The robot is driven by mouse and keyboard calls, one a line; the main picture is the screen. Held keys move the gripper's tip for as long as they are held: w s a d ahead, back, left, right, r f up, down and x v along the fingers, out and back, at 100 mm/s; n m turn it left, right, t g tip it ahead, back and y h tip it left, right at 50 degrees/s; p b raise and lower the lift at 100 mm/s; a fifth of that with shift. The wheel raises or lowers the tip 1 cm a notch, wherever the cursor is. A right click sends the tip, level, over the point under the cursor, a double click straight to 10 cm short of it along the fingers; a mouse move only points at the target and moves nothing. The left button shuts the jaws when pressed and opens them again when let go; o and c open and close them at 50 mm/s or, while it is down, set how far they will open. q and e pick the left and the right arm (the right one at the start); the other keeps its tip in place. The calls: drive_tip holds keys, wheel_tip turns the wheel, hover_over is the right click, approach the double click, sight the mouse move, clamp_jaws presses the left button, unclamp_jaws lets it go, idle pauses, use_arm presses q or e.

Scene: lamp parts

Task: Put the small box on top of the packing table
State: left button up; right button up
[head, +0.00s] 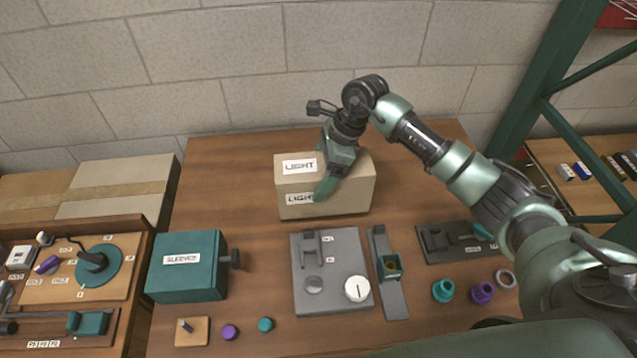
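The small box (352,200) is a tan cardboard box with white LIGHT labels on its top and front. It appears to rest on the brown packing table (222,160), towards the back middle. My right gripper (322,172) is over the box. One green finger reaches down over the front edge and partly covers the front label; the other shows near the back edge of the top. The fingers are apart with the box between them, but I cannot tell if they press on it. My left gripper is not in view.
A teal SLEEVES box (187,266) stands front left. A grey fixture plate (331,271), a narrow holder (389,275) and a dark fixture (453,240) lie in front. Small teal and purple rings lie front right. Bare tabletop lies left of the box. A brick wall is behind.

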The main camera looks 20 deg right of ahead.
drive_tip(key=shift+f+p, duration=0.5)
drive_tip(key=shift+f, duration=1.7)
drive_tip(key=shift+f, duration=0.2)
drive_tip(key=o, duration=1.9)
drive_tip(key=shift+r, duration=0.1)
